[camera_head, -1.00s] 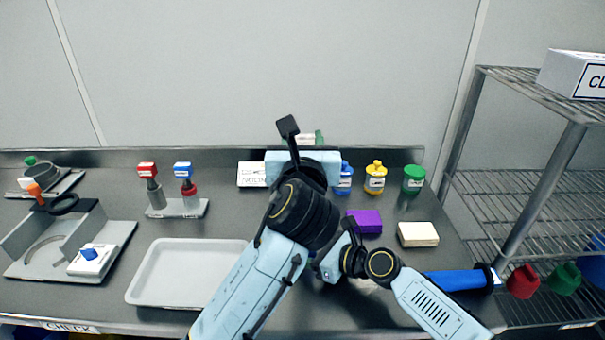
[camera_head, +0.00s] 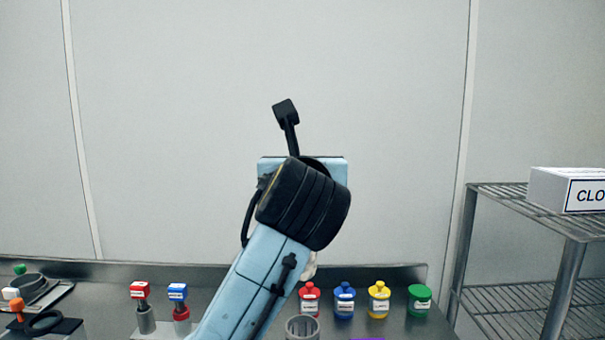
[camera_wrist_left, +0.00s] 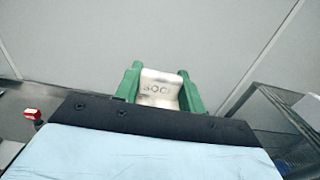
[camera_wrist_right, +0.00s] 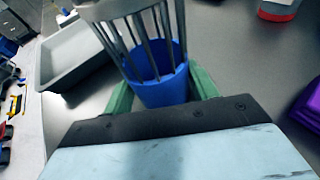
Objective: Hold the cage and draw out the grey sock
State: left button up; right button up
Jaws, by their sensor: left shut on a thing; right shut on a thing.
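The grey sock (camera_wrist_left: 160,92) appears as a pale tab with partly legible lettering in the left wrist view. My left gripper (camera_wrist_left: 158,78) is shut on it with its green fingers on either side. In the head view my left wrist is raised above the bench and hides the gripper; a pale piece (camera_head: 310,265), perhaps the sock, shows behind the arm. The cage (camera_wrist_right: 128,15) has grey metal bars with a blue cup-like part (camera_wrist_right: 160,90). My right gripper (camera_wrist_right: 163,92) is shut on that blue part. The cage's ribbed grey top (camera_head: 303,328) shows at the head view's bottom edge.
Red (camera_head: 309,300), blue (camera_head: 345,301), yellow (camera_head: 378,300) and green (camera_head: 419,301) jars stand along the back. A grey tray (camera_wrist_right: 52,72) and purple block (camera_wrist_right: 306,110) lie near the cage. Two stamps (camera_head: 140,291) (camera_head: 178,293) stand left; a wire shelf (camera_head: 480,195) stands right.

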jog(key=o, duration=0.8)
